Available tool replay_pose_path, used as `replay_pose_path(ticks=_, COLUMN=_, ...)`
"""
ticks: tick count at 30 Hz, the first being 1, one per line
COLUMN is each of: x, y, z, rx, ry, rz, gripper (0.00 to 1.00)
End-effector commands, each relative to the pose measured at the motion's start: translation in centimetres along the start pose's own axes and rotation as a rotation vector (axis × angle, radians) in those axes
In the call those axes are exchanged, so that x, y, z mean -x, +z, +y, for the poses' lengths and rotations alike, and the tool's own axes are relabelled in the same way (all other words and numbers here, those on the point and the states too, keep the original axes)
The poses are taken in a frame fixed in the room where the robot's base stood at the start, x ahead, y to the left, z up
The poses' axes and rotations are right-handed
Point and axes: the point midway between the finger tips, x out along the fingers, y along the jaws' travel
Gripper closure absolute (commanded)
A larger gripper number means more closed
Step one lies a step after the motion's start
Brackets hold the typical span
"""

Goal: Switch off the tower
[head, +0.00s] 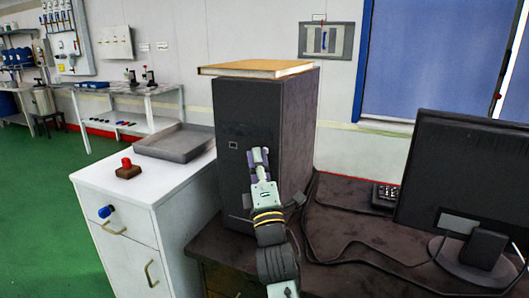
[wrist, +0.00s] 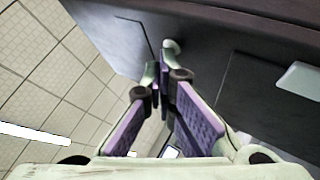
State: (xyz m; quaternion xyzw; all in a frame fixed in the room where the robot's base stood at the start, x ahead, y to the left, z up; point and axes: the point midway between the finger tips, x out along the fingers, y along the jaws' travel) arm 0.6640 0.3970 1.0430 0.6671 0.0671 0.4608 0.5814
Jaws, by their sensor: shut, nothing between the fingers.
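The black computer tower (head: 295,120) stands upright on the dark desk. My gripper (head: 260,152) is in front of that face, to the right of the square and slightly lower. In the wrist view the purple-padded fingers of my gripper (wrist: 162,75) are shut with nothing between them, and the tips are close to the tower's dark front (wrist: 215,45). A pale rounded rectangle (wrist: 301,78) shows on that front at the right. Whether the tips touch the tower I cannot tell.
A flat tan board (head: 258,68) lies on top of the tower. A monitor (head: 465,180) and a cable are at right on the desk (head: 345,195). A white cabinet (head: 165,195) at left bears a grey tray (head: 175,142) and a red button on a brown base (head: 127,168).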

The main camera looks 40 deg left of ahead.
Motion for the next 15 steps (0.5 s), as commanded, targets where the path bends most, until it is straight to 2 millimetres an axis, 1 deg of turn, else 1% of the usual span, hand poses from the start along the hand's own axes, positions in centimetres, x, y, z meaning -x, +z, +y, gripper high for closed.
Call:
replay_pose_path(ticks=8, x=0.2, y=-0.1, z=0.1, rx=0.000, ry=0.000, rz=-0.001, gripper=1.00)
replay_pose_path(ticks=15, x=1.1, y=-0.8, z=0.7, rx=-0.001, ry=0.000, rz=0.000, gripper=1.00)
